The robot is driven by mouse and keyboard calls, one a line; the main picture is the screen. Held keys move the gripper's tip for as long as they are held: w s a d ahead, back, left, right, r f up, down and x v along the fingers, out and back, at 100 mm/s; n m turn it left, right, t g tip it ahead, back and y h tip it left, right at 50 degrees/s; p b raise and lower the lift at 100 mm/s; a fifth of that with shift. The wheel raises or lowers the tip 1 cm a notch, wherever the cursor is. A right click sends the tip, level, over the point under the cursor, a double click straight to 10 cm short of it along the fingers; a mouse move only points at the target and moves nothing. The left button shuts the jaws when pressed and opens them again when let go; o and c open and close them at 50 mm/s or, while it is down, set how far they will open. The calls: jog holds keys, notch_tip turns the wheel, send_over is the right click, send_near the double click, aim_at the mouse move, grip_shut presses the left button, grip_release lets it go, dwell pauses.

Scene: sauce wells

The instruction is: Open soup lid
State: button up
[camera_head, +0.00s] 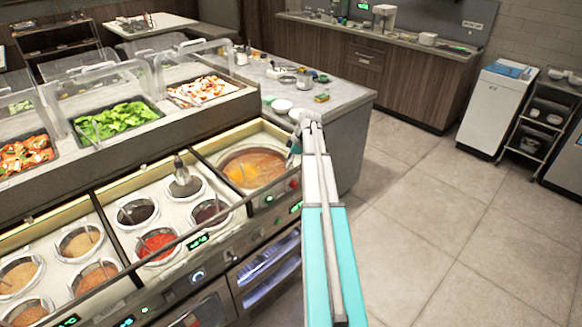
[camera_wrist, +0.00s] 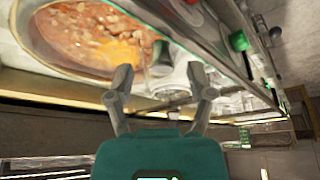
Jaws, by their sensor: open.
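The soup well (camera_head: 252,168) holds orange-brown soup at the right end of the sauce counter. The soup also shows at the upper left of the wrist view (camera_wrist: 85,38). I cannot clearly tell a lid over it; a clear, shiny shape (camera_wrist: 161,58) shows at the soup's right side, and I cannot tell what it is. My gripper (camera_head: 294,148) is at the well's right edge in the head view. In the wrist view my gripper (camera_wrist: 161,80) has its two fingers apart, with nothing clearly held between them. The arm hides part of the well's right side.
Several sauce wells (camera_head: 158,243) lie left of the soup, one with an upright metal piece (camera_head: 181,170). Food trays (camera_head: 115,120) under clear guards stand behind. A grey island counter (camera_head: 340,98) holds dishes beyond the soup. The tiled floor (camera_head: 450,220) at right is clear.

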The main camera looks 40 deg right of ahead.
jog(key=shift+w+a+f+b, duration=0.2)
jog(key=shift+f+b, duration=0.25)
jog(key=shift+f, duration=0.2)
grip_shut()
